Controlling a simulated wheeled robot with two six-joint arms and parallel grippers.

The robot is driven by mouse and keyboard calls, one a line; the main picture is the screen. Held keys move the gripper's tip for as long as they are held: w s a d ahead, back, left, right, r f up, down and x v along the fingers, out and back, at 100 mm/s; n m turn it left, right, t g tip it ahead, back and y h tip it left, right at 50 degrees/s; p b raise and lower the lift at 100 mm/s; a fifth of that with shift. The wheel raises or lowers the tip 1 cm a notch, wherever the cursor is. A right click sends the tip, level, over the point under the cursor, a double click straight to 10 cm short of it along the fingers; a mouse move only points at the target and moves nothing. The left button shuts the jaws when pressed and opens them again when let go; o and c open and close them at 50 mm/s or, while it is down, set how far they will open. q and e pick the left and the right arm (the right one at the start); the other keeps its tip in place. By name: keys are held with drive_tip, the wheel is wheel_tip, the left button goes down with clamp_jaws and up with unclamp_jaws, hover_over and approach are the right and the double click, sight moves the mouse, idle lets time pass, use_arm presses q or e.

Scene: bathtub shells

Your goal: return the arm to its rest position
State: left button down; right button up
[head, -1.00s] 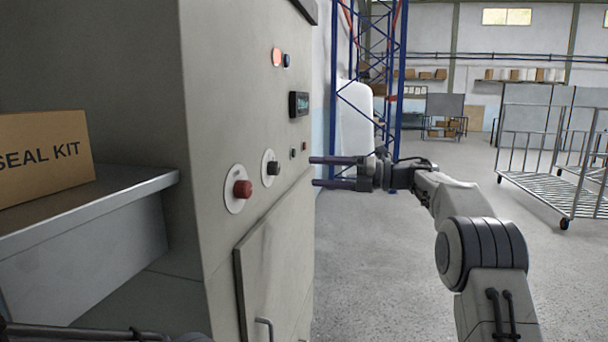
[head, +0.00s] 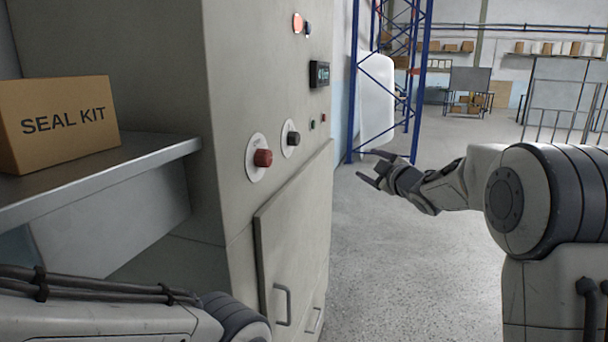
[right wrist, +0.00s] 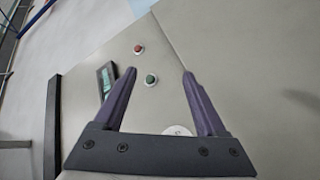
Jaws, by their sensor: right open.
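My right gripper (head: 366,165) is open and empty in the head view. It hangs in the air to the right of the grey machine cabinet (head: 222,130), clear of it. My right arm (head: 520,195) is bent and reaches in from the right. In the right wrist view the two dark fingers (right wrist: 158,73) stand wide apart with only the cabinet's panel behind them. My left arm (head: 110,315) shows at the lower left, but its gripper is out of view.
The panel carries a red button (head: 262,158), a black knob (head: 293,138) and a small display (head: 319,74). A SEAL KIT box (head: 62,122) stands on a shelf (head: 110,176) at left. A blue rack (head: 418,80) stands behind. Floor (head: 400,270) right of the cabinet is open.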

drive_tip(key=s+d+f+m+g+h, duration=0.1)
drive_tip(key=s+f+m+g+h, duration=0.35)
drive_tip(key=s+f, duration=0.65)
drive_tip(key=s+d+f+m+g+h, duration=0.1)
drive_tip(key=s+d+f+m+g, duration=0.1)
drive_tip(key=s+f+m+g, duration=0.65)
drive_tip(key=s+a+f, duration=0.1)
drive_tip(key=s+f, duration=0.3)
drive_tip(key=s, duration=0.4)
drive_tip(key=s+a+f, duration=0.1)
drive_tip(key=s+f, duration=0.3)
drive_tip(key=s, duration=0.4)
drive_tip(key=s+a+r+n+g+y, duration=0.1)
drive_tip(key=s+a+r+n+g, duration=0.15)
drive_tip(key=s+a, duration=0.45)
drive_tip(key=s+a+r+n+g+y, duration=0.1)
drive_tip(key=s+a+r+n, duration=0.25)
drive_tip(key=s+a, duration=0.35)
wheel_tip(320, 180, up, 14)
drive_tip(key=p, duration=1.3)
drive_tip(key=shift+s+d+f+p, duration=0.15)
drive_tip(key=shift+s+p, duration=0.15)
drive_tip(key=shift+p, duration=0.05)
